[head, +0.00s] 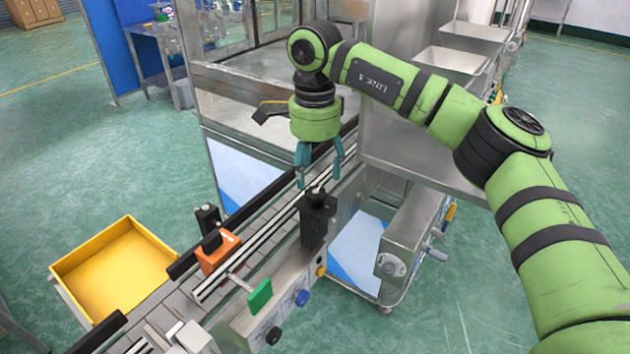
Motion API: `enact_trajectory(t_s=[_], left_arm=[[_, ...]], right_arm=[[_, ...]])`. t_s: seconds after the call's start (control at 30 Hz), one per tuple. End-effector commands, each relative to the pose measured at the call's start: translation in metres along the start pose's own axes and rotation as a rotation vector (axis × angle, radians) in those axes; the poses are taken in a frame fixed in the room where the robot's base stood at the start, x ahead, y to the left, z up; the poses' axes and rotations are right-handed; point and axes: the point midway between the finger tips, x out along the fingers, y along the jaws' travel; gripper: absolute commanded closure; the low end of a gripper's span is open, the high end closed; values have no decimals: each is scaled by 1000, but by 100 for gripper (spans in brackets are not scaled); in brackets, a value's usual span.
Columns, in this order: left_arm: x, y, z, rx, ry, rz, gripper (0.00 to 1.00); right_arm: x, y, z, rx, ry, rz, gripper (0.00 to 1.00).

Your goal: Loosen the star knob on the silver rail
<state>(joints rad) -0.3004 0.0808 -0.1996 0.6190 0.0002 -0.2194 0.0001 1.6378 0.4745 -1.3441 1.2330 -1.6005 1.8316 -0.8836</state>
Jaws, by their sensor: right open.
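My right gripper (318,181) points straight down with its teal fingers spread apart, empty. It is over a black block (314,225) on the near side of the silver rail (262,236). A small dark knob-like top (316,196) on this block lies just below and between the fingertips; it may be the star knob, but its star shape is too small to make out. I cannot tell whether the fingers touch it. My left gripper is not in view.
An orange block (217,252) and a green flag-like plate (260,296) stand along the conveyor. Blue (302,298) and yellow (321,270) knobs sit on the front panel. A yellow tray (112,272) is at left. A steel cabinet stands close behind the gripper.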

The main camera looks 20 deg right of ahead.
Motion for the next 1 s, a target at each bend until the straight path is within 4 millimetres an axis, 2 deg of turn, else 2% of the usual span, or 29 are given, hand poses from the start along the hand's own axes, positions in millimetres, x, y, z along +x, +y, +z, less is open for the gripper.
enact_trajectory(t_s=[0.03, 0.2, 0.4, 1.0], left_arm=[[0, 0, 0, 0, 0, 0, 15], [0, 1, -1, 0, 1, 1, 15], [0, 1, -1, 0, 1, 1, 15], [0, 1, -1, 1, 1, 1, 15]], right_arm=[[-13, -1, 0, 0, -1, -4, 36], [-47, -1, 1, 1, -1, -3, 36], [-70, 0, 1, 0, -1, -1, 36], [-74, 0, 1, -1, -1, 0, 36]])
